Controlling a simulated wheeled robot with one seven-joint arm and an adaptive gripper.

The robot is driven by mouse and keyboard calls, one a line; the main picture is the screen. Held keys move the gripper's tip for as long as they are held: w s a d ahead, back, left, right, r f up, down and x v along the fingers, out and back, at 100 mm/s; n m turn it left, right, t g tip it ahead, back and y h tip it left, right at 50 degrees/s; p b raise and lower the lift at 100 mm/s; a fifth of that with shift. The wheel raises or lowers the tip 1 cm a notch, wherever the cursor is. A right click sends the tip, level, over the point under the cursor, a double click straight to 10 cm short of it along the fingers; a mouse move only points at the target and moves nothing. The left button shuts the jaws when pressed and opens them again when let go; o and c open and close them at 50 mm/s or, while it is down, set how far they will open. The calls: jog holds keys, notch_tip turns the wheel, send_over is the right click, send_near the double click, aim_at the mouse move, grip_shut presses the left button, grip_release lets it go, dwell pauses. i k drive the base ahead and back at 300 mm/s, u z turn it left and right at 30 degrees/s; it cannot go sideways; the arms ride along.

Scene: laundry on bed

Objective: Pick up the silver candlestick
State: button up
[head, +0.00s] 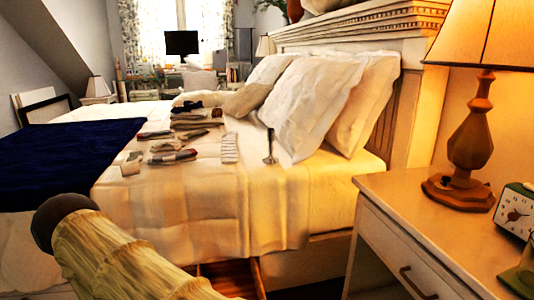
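A slim silver candlestick (270,147) stands upright on the cream bedspread of the bed (240,205), near the front of the white pillows. It has a narrow stem and a small flared base. It is in plain view, with nothing touching it. It is small in the head view, so fine detail is hard to make out. My gripper is not in view.
Several folded cloths (173,157) lie left of the candlestick, and a small pale striped item (230,148) is close beside it. White pillows (310,105) rise behind. A nightstand (430,215) with a lamp (470,135) and clock (515,212) stands right. A dark-ended rough shape fills the lower left.

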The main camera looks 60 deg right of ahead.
aim_at(270, 159)
jog(key=i, duration=0.45)
jog(key=z, duration=2.25)
